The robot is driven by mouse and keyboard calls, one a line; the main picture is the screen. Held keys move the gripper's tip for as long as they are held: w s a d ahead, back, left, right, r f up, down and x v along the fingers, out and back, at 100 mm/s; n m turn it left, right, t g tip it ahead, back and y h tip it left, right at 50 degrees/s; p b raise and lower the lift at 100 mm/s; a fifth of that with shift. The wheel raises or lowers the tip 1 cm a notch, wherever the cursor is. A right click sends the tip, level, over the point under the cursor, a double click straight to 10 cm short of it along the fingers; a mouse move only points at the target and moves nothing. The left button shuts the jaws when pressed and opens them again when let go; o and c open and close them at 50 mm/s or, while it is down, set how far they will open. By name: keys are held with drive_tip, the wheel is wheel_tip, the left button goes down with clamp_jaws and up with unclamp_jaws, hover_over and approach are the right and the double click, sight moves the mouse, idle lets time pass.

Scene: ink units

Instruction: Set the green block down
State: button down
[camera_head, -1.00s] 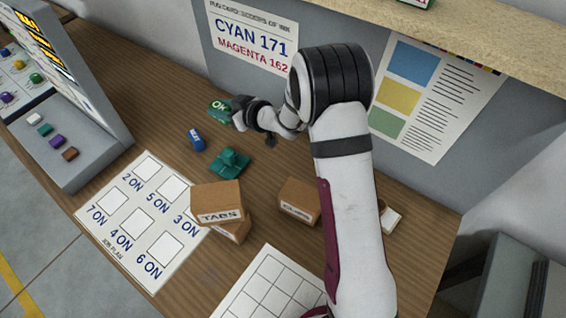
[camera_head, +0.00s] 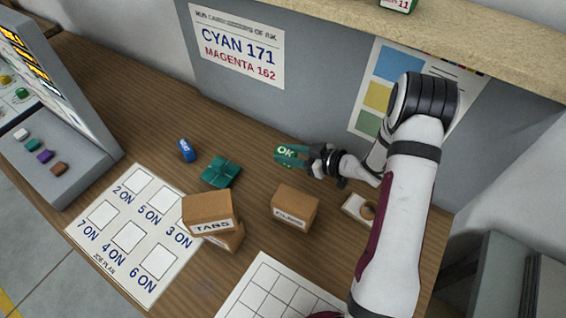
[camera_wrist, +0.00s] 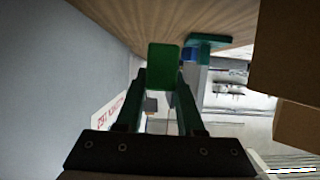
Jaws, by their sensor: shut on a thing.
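The green block (camera_head: 287,153), marked "OK" on its face, is held at the tip of my gripper (camera_head: 310,158) towards the back of the wooden table. In the wrist view the green block (camera_wrist: 163,66) sits between the fingertips of my gripper (camera_wrist: 163,84), which is shut on it. In the head view the block appears to the right of the dark green piece and behind the cardboard boxes. I cannot tell its exact height above the table.
A dark green piece (camera_head: 221,171) and a blue piece (camera_head: 187,150) lie to the left. Cardboard boxes (camera_head: 208,208) and (camera_head: 295,206) stand in front. A job plan sheet (camera_head: 113,258) lies front left. A small white tray (camera_head: 354,207) lies right. Bare wood (camera_head: 262,186) shows between.

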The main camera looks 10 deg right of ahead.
sight(283, 164)
drive_tip(key=f, duration=0.2)
drive_tip(key=a+f, duration=0.1)
drive_tip(key=f, duration=0.1)
drive_tip(key=shift+w, duration=0.35)
drive_tip(key=shift+f, duration=0.35)
drive_tip(key=shift+f, duration=0.2)
drive_tip(key=c, duration=0.5)
unclamp_jaws()
